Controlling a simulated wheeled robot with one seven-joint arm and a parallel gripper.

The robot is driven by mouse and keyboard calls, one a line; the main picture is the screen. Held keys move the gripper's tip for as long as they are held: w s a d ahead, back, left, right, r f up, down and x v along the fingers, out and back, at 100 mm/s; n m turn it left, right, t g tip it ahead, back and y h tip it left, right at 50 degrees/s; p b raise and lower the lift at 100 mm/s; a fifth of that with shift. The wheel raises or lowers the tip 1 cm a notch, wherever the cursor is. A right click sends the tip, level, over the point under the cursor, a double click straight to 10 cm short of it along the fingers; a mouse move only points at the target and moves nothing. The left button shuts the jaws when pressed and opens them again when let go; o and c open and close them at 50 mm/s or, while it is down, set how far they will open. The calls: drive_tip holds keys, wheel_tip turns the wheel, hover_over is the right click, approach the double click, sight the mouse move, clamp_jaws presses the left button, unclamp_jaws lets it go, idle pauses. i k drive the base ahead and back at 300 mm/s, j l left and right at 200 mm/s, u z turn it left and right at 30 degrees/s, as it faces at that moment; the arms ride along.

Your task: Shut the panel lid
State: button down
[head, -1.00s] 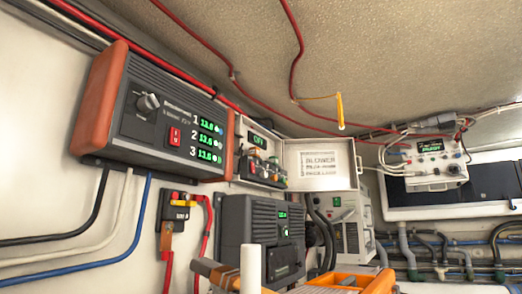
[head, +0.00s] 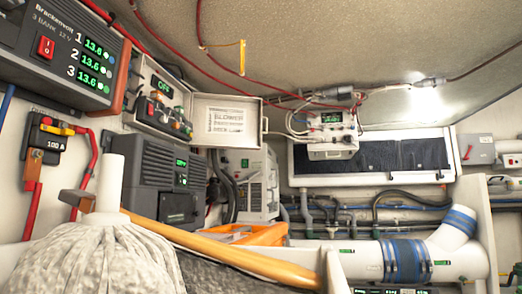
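The panel box (head: 162,105) is on the left wall, left of centre, with a small green "OFF" display and several knobs or switches on its face. Its pale lid (head: 228,122) stands open, swung out to the right of the box, with its inner face toward me. A printed label with the word "BLOWER" is on that face. A small handle or latch (head: 265,130) shows at the lid's right edge. My gripper is not in view.
A dark grey unit (head: 160,175) sits below the panel box. A red-and-grey battery charger (head: 65,50) is at upper left. An orange crate (head: 265,235) and white pipe (head: 360,262) lie low ahead.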

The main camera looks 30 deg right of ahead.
sight(221, 122)
drive_tip(key=i+l, duration=0.1)
drive_tip(key=l, duration=0.35)
drive_tip(key=i+l, duration=0.15)
drive_tip(key=l, duration=0.25)
drive_tip(key=i+l+u, duration=0.1)
drive_tip(key=l, duration=0.35)
drive_tip(key=i+l, duration=0.15)
drive_tip(key=l, duration=0.3)
drive_tip(key=i+l, duration=0.1)
drive_tip(key=l, duration=0.35)
